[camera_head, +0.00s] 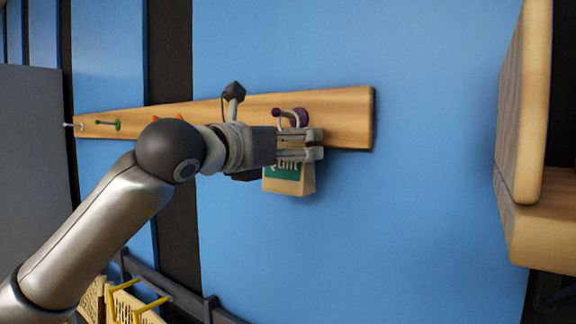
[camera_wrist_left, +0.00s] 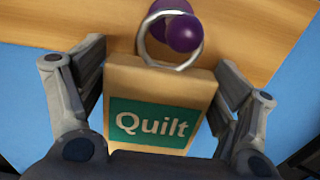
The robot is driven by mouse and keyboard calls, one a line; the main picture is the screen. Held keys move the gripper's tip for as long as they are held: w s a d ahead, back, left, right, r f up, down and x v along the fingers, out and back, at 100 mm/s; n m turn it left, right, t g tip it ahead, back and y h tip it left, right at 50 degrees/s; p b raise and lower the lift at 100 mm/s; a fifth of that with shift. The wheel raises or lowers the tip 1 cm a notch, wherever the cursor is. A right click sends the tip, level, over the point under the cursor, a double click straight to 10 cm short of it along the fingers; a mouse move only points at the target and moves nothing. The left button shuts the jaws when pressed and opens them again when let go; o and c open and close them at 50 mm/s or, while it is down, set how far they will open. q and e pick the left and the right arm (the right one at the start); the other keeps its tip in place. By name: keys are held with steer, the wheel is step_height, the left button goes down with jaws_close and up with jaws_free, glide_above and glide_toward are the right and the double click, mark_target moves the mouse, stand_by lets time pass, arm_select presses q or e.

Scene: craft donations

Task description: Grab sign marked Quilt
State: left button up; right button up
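The Quilt sign is a tan block with a green label reading "Quilt" (camera_wrist_left: 160,88) in the left wrist view. It hangs by a metal ring (camera_wrist_left: 150,45) around a purple peg (camera_wrist_left: 183,32). In the head view the sign (camera_head: 290,186) shows below my left gripper (camera_head: 314,145), which covers its upper part. My left gripper (camera_wrist_left: 160,75) is open, with one finger on each side of the sign, very close to its edges. Whether either finger touches it is unclear. My right gripper is not in view.
The purple peg is on a wooden rail (camera_head: 345,112) on a blue wall (camera_head: 420,180). A green peg (camera_head: 105,123) and a white peg stand further left. A wooden shelf (camera_head: 540,232) juts out at right. Yellow baskets (camera_head: 125,303) are at lower left.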

arm_select(q)
steer(key=c, duration=0.6)
steer(key=shift+r, duration=0.2)
